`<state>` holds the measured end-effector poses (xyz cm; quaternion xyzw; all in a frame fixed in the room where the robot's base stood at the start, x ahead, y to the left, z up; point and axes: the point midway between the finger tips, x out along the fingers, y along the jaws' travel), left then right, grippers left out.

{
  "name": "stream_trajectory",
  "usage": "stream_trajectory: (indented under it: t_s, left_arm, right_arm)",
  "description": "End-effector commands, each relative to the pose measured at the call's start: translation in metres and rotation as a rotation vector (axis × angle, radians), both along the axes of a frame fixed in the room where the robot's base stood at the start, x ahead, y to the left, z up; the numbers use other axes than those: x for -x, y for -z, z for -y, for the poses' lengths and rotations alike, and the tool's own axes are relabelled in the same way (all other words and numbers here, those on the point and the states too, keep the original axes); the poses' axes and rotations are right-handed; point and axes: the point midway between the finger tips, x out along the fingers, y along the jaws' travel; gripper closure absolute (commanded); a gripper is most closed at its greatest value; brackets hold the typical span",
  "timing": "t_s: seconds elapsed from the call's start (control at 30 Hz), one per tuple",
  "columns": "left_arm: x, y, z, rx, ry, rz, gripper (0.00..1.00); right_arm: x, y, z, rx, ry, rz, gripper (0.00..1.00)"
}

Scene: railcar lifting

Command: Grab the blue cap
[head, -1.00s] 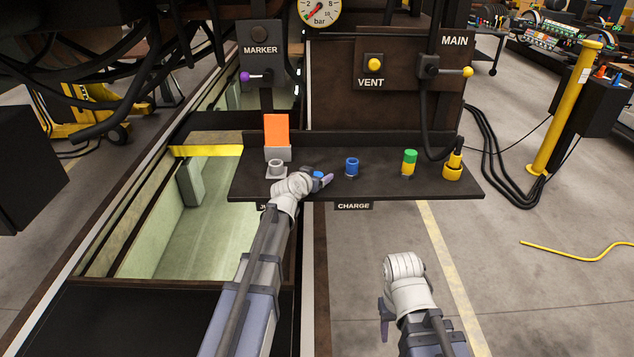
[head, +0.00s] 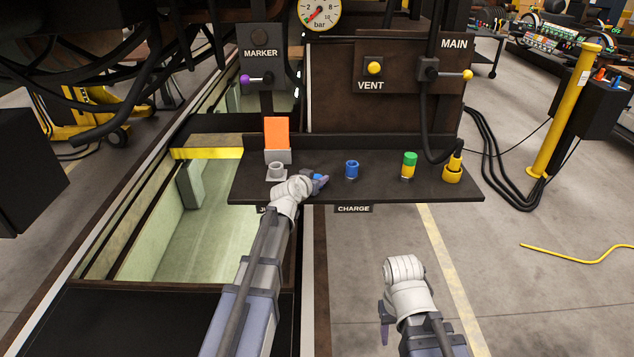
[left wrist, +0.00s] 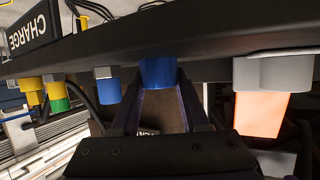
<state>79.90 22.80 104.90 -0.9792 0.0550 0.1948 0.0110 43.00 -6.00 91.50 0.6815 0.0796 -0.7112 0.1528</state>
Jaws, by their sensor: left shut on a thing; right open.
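The blue cap (left wrist: 158,72) stands on the dark shelf, with a little of its blue showing at my left gripper in the head view (head: 318,176). My left gripper (head: 320,183) is shut on it. In the left wrist view the fingers (left wrist: 158,105) lie on both sides of the cap, which still touches the shelf. A second blue fitting (head: 351,169) stands to the right on the shelf, clear of the gripper. My right gripper (head: 384,321) is open and empty, low in front of the shelf; its fingertips are partly hidden.
The shelf (head: 255,190) also carries a grey socket (head: 276,171), an orange block (head: 277,132), a green-and-yellow fitting (head: 409,165) and a yellow plug (head: 453,167) with a black hose. An open pit (head: 200,235) lies at the left. The floor at the right is mostly clear.

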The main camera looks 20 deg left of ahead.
Motion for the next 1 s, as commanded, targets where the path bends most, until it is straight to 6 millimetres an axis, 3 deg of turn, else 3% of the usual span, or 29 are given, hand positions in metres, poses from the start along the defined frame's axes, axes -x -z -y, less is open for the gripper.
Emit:
stream_trajectory:
  t_s: [0.37,1.0]
  left_arm:
    - [0.0,-0.01,0.0,0.0,0.0,0.0,1.0]
    - [0.0,-0.096,0.0,0.0,0.0,0.0,1.0]
  right_arm:
    - [0.0,-0.01,0.0,0.0,0.0,0.0,0.5]
    - [0.0,-0.096,0.0,0.0,-0.001,0.0,0.5]
